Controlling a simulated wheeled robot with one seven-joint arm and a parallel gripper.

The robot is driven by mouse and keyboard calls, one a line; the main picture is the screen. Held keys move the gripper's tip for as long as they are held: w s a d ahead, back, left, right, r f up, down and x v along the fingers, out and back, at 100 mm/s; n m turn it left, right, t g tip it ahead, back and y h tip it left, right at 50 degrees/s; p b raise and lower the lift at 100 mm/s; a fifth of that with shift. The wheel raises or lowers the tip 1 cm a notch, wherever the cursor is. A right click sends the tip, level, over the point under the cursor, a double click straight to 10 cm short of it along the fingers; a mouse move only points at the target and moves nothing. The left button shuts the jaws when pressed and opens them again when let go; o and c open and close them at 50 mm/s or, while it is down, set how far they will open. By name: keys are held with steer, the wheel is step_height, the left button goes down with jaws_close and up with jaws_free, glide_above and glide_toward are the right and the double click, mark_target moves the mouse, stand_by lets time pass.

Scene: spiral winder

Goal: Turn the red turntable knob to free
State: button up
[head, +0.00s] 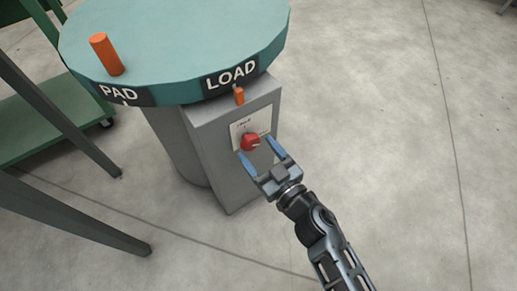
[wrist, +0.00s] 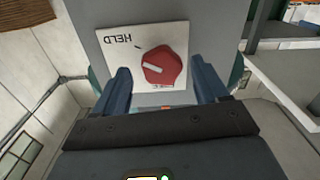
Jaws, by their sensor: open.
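The red knob (head: 251,142) sits on a white label plate (head: 264,126) on the front of the grey pedestal box. In the wrist view the knob (wrist: 162,67) has a pale pointer line, and the plate reads "HELD" (wrist: 125,39) upside down, up and left of the knob. The other label on the plate is too small to read in the head view. My gripper (head: 262,155) is open in front of the plate, with blue fingers on either side of the knob. In the wrist view its fingertips (wrist: 160,74) stand apart from the knob, one to each side.
The teal turntable (head: 190,35) overhangs the box, with "PAD" and "LOAD" labels on its rim. An orange peg (head: 106,54) stands on top, and a small orange tab (head: 239,96) sits below "LOAD". A green cart (head: 45,125) is at left. The floor at right is clear.

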steer(key=shift+w+a, duration=0.45)
steer(key=shift+w, duration=0.15)
steer(key=shift+c, duration=0.5)
steer(key=c, duration=1)
steer(key=shift+o, duration=0.2)
